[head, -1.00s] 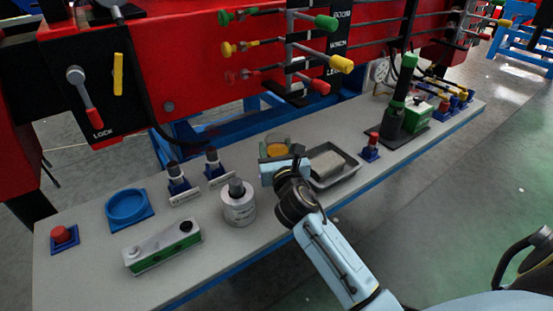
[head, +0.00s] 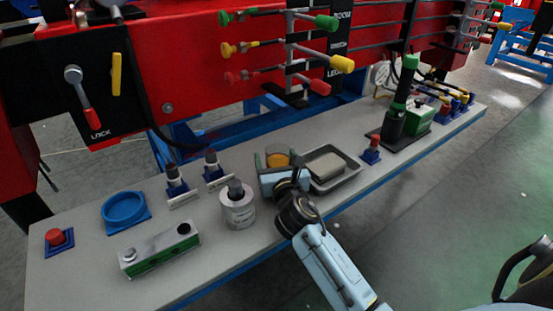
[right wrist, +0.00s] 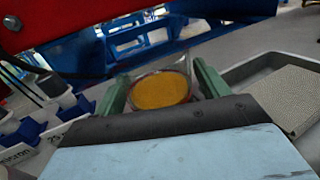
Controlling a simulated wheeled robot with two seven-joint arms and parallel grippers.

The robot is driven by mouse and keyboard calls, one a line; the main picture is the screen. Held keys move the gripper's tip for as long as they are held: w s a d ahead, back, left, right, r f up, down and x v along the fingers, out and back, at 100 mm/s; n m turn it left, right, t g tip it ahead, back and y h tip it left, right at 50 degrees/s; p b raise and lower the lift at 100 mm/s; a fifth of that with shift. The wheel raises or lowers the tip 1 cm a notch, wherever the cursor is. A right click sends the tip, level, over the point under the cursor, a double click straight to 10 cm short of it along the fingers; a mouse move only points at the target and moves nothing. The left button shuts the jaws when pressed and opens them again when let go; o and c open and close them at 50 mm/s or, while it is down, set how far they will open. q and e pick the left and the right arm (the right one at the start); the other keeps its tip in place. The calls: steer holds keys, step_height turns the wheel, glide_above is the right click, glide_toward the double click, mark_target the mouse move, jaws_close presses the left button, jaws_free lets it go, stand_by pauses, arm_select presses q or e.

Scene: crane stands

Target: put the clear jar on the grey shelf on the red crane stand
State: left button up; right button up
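The clear jar (head: 278,158), with an orange-yellow content or top, stands upright on the grey shelf (head: 330,125) in front of the red crane stand (head: 180,70). My right gripper (head: 277,166) is low over the shelf, its fingers on either side of the jar. In the right wrist view the jar (right wrist: 160,91) sits between the two green fingers (right wrist: 162,86). The fingers look spread, with a small gap beside the jar in the head view; contact is not clear. My left gripper is not in view.
A grey tray (head: 347,180) with a light block stands right beside the gripper. A white-grey cylinder (head: 238,208) stands left of it. Two dark-topped knobs (head: 212,165), a blue ring (head: 124,208) and a green-white box (head: 160,250) are further left. Lever handles (head: 318,87) overhang behind.

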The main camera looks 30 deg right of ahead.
steer(key=shift+r, duration=0.1)
steer(key=shift+r, duration=0.15)
steer(key=p+v, duration=0.1)
steer(key=v, duration=0.5)
steer(key=shift+s, duration=0.15)
arm_select(q)
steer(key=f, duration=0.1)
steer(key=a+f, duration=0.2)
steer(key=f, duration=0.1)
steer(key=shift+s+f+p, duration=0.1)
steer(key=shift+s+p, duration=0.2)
steer(key=shift+p, duration=0.05)
arm_select(e)
steer(key=v, duration=0.5)
steer(key=shift+s+a, duration=0.15)
steer(key=shift+s, duration=0.15)
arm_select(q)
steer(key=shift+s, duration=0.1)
